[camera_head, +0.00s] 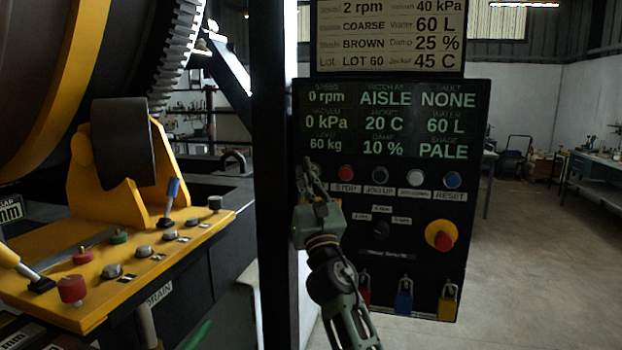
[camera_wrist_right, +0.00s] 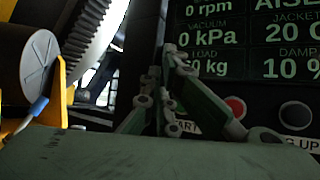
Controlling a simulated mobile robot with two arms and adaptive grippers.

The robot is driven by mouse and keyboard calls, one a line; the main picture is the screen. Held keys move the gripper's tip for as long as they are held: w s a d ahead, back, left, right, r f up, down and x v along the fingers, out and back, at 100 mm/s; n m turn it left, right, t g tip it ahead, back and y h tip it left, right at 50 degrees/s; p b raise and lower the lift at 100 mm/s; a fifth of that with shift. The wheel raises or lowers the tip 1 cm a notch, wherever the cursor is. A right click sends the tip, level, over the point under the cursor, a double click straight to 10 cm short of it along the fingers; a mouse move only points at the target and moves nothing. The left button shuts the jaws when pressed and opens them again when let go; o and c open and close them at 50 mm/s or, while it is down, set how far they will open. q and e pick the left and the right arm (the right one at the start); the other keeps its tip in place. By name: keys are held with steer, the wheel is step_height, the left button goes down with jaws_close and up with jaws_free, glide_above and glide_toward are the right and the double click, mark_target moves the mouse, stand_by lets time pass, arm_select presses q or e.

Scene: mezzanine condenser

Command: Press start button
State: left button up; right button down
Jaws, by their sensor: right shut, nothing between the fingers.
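The black control panel (camera_head: 470,120) stands right of the dark post, with a lit readout and a row of buttons below it. My right gripper (camera_head: 306,166) is shut and empty, its fingers pointing up at the panel's left edge. It covers the left end of the button row, so the start button is hidden in the head view. In the right wrist view the gripper fingertips (camera_wrist_right: 168,50) are together in front of the readout. A label ending in "ART" (camera_wrist_right: 188,127) shows partly behind the fingers; its button is hidden. I cannot tell whether the fingers touch the panel.
The red stop button (camera_head: 345,173), black jog button (camera_head: 380,174), a white button (camera_head: 415,178) and blue reset button (camera_head: 452,180) follow to the right. A red-and-yellow emergency stop (camera_head: 441,235) and padlocks (camera_head: 404,298) sit lower. A yellow lever console (camera_head: 110,270) stands left.

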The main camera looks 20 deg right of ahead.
steer(key=w+d+b, duration=0.1)
steer(key=w+b, duration=0.1)
steer(key=w+d+b, duration=0.1)
steer(key=w+d, duration=0.1)
steer(key=shift+w+d+b, duration=0.15)
steer(key=shift+w+b, duration=0.15)
steer(key=shift+b, duration=0.05)
steer(key=shift+f, duration=0.1)
stand_by(1.1)
steer(key=shift+w+d+b, duration=0.25)
steer(key=shift+w+b, duration=0.15)
steer(key=shift+b, duration=0.35)
